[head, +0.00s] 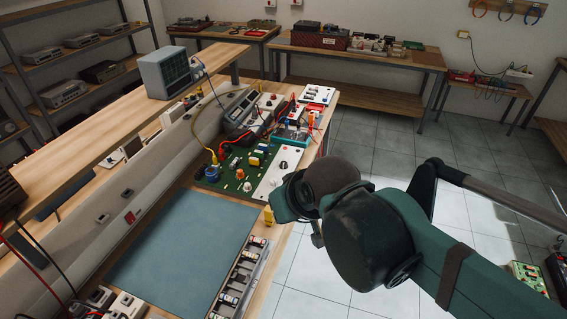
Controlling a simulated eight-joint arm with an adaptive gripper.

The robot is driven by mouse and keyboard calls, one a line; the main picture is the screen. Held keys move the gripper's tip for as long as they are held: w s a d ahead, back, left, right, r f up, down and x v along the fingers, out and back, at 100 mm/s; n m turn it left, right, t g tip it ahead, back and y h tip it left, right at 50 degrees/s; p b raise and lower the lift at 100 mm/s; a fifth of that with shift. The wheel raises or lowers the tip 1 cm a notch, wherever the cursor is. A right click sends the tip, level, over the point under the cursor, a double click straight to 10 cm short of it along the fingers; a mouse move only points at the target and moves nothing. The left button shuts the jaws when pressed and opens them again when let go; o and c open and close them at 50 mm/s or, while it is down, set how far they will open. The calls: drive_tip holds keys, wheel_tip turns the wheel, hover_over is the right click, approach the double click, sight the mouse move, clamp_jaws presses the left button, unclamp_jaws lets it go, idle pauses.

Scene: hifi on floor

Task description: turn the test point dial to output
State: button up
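A white panel (275,177) lies at the right edge of the workbench, beside a green circuit board (232,170). A small black knob (283,165) on the panel looks like a dial; its markings and the way it points are too small to read. My arm reaches in from the lower right. Its end, my gripper (317,239), is just to the right of and in front of the panel, mostly hidden by the arm's own links. I cannot make out its fingertips or whether they hold anything. No contact with the knob is visible.
A teal mat (185,262) covers the near bench. A tray of small parts (240,279) lies along its right edge. Red and yellow leads and a grey meter (240,110) are behind the board. A small yellow object (268,215) is close to my arm.

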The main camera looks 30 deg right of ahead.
drive_tip(key=o, duration=0.7)
drive_tip(key=shift+w+r, duration=0.15)
drive_tip(key=w+d+r+n+g+p, duration=0.1)
drive_tip(key=w+d+r+n, duration=0.1)
drive_tip(key=w, duration=0.4)
drive_tip(key=w+d+r+n+g+p, duration=0.1)
drive_tip(key=w+d+r+p, duration=0.1)
drive_tip(key=w, duration=0.4)
drive_tip(key=n+g+p, duration=0.5)
drive_tip(key=n+p, duration=0.1)
drive_tip(key=n, duration=0.2)
hover_over(284, 163)
wheel_tip(284, 163, down, 17)
drive_tip(key=shift+a, duration=0.1)
drive_tip(key=shift+w+f, duration=0.15)
drive_tip(key=shift+f, duration=0.15)
drive_tip(key=shift+f, duration=3.9)
